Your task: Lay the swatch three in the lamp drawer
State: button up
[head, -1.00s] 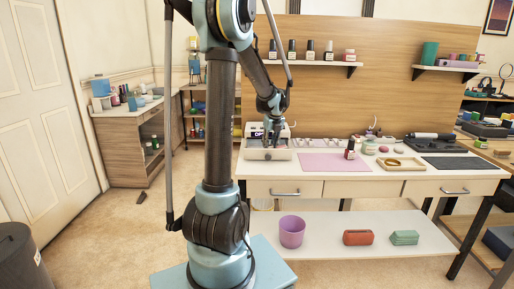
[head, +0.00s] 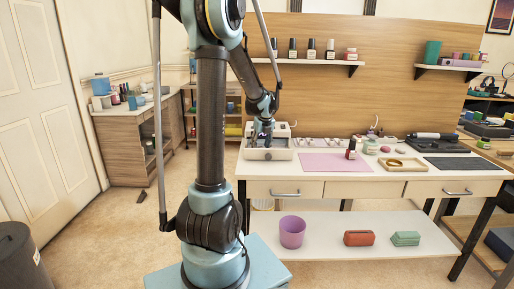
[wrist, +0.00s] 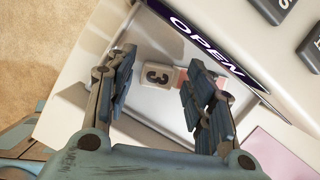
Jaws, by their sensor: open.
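A pinkish piece shows beside the swatch, partly behind the right finger.
A pink mat (head: 335,163) lies right of the lamp, with a dark red bottle (head: 351,149) at its edge. A wooden tray (head: 402,164) and a dark mat (head: 460,163) are farther right. A shelf of bottles (head: 310,62) hangs above.

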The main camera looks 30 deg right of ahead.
jog(key=shift+r, duration=0.1)
jog(key=d+v, duration=0.1)
jog(key=v, duration=1)
jog(key=s+a+n, duration=0.1)
jog(key=a+n, duration=0.8)
jog(key=a, duration=0.6)
jog(key=s+a+f+n, duration=0.4)
jog(key=s+a+n, duration=0.2)
jog(key=a+n, duration=0.2)
jog(key=s+a+f+n, duration=0.5)
jog(key=s+a+n, duration=0.2)
jog(key=a+n, duration=0.2)
jog(key=s+a+f+n+g, duration=0.1)
jog(key=s+a+f+n, duration=0.3)
jog(key=s+a+n, duration=0.3)
jog(key=a+n, duration=0.2)
jog(key=n, duration=0.3)
jog(key=shift+f+y, duration=0.3)
jog(key=shift+f, duration=0.1)
